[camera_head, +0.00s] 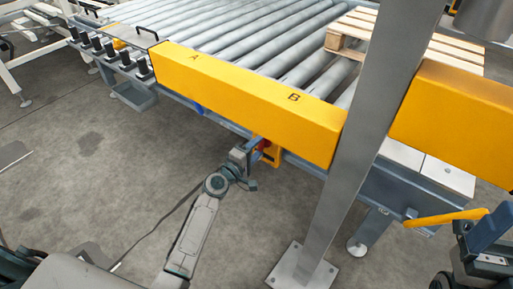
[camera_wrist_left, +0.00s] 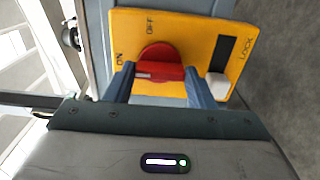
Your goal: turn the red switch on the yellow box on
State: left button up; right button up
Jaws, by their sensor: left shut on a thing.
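The yellow box (camera_head: 270,152) hangs under the conveyor's front edge, mostly hidden behind my left gripper (camera_head: 254,146) in the head view. In the left wrist view, the box's yellow face (camera_wrist_left: 190,30) carries a round red switch (camera_wrist_left: 158,53) with a raised handle. ON is printed at its left, OFF above it and LOCK at the right, near a white tab. My left gripper (camera_wrist_left: 160,80) is shut on the switch handle, one blue finger at each end. At the head view's right edge, what looks like my right gripper (camera_head: 488,235) shows partly; its jaws are unclear.
A roller conveyor (camera_head: 230,38) with yellow side guards (camera_head: 240,97) runs above the box. A grey post (camera_head: 350,150) stands on a floor plate right of the box. A wooden pallet (camera_head: 440,50) lies at the back right. The floor (camera_head: 90,190) to the left is mostly clear.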

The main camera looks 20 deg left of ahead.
pick_arm(q)
jog(key=o, duration=1)
jog(key=shift+v, duration=5.4)
jog(key=shift+s, duration=0.15)
